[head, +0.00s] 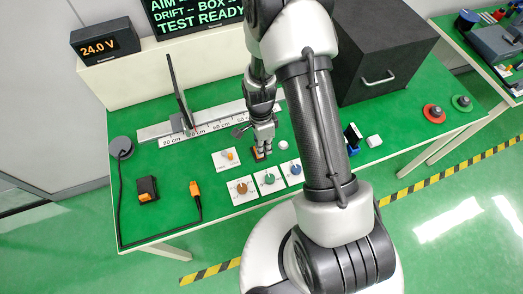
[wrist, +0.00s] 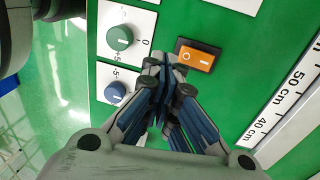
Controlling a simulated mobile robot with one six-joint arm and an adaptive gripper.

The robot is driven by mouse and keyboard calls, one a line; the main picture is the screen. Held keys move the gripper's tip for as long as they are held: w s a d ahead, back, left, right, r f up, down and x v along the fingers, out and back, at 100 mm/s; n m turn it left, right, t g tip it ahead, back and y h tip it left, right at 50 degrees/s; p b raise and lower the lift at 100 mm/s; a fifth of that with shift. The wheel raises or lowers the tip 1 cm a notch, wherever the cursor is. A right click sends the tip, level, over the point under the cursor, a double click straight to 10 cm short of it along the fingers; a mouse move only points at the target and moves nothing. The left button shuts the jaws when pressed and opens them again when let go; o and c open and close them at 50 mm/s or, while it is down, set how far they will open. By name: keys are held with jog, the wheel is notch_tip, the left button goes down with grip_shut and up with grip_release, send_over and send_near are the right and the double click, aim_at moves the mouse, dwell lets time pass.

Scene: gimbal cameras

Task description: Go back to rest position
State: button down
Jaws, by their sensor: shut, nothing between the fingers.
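My gripper (head: 263,140) is over the green bench top (head: 205,170), near its middle, in the head view. In the wrist view my gripper (wrist: 162,65) is shut and its fingers meet with nothing between them. Its fingertips are beside an orange rocker switch (wrist: 196,58) in a dark frame. I cannot tell whether they touch it. In the head view the switch (head: 258,154) is partly hidden by the gripper. My arm stretches from the base at the bottom across the bench.
Dial plates with an orange knob (head: 242,188), a green knob (head: 268,179) and a blue knob (head: 295,171) lie in front. A ruler rail (head: 205,122) runs behind. A dark box (head: 385,45) stands right. A cable (head: 122,205) lies at the left.

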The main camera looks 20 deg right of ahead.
notch_tip(320, 180, up, 8)
jog(key=p, duration=0.1)
jog(key=shift+s+d+f, duration=0.15)
jog(key=shift+s+f, duration=0.05)
jog(key=shift+s, duration=0.25)
jog(key=s+a+r+n+t+b, duration=0.1)
jog(key=s+r+n+t+b, duration=0.15)
jog(key=r+n, duration=1.1)
jog(key=s+a+r+n+t, duration=0.1)
jog(key=s+r+n+t, duration=0.3)
jog(key=s+r, duration=0.8)
jog(key=shift+r+b, duration=0.4)
jog(key=shift+d+n, duration=0.1)
jog(key=shift+n, duration=0.15)
